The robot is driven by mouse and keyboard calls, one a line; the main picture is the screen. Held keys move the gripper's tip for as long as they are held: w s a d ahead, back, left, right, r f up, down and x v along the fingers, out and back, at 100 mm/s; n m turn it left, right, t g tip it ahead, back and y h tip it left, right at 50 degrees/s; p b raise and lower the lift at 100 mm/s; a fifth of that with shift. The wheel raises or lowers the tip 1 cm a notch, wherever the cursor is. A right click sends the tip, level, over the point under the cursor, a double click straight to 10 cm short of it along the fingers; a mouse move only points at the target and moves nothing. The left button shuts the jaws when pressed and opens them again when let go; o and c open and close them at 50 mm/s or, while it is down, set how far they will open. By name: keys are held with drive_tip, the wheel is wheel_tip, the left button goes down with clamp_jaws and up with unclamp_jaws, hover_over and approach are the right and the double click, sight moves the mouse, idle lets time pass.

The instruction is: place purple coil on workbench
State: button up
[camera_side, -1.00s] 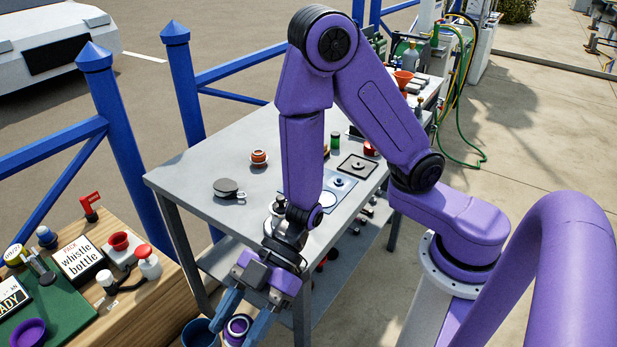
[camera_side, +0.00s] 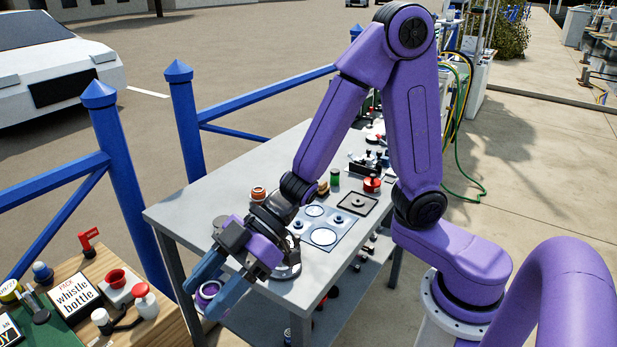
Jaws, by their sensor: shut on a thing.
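The purple coil (camera_side: 208,291) is a purple and white ring-shaped piece, partly hidden by my fingers. My gripper (camera_side: 204,295) is shut on it, with one blue finger on either side. The workbench (camera_side: 185,205) is a grey metal table with a lower shelf. My wrist reaches over its top, and the coil shows in front of the bench's front left edge, apart from the top.
On the bench stand an orange cup (camera_side: 258,194), a green can (camera_side: 335,176), a red pot (camera_side: 372,184) and a pale mat with rings (camera_side: 345,222). The bench's left end is bare. A wooden table (camera_side: 165,320) with small items stands at lower left; a blue fence (camera_side: 185,115) runs behind.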

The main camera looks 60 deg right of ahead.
drive_tip(key=w+d+m+t+h, duration=0.2)
drive_tip(key=w+d+m+t, duration=0.2)
drive_tip(key=w+d, duration=0.55)
drive_tip(key=w+d+m+t+h, duration=0.2)
drive_tip(key=w+d+m+t, duration=0.15)
drive_tip(key=w+d, duration=0.6)
drive_tip(key=s+d+m+t+h, duration=0.25)
drive_tip(key=d+m+h, duration=0.55)
drive_tip(key=d, duration=2.3)
drive_tip(key=w+d+f, duration=0.1)
drive_tip(key=w+f, duration=0.3)
drive_tip(key=w+d+f, duration=0.2)
drive_tip(key=w+f, duration=0.2)
drive_tip(key=f, duration=0.1)
drive_tip(key=w+d+f, duration=0.1)
drive_tip(key=w+f, duration=0.3)
drive_tip(key=shift+d+f, duration=0.3)
drive_tip(key=shift+f, duration=0.1)
drive_tip(key=shift+w+d+f, duration=0.2)
drive_tip(key=shift+w+f, duration=0.25)
drive_tip(key=shift+f, duration=1.65)
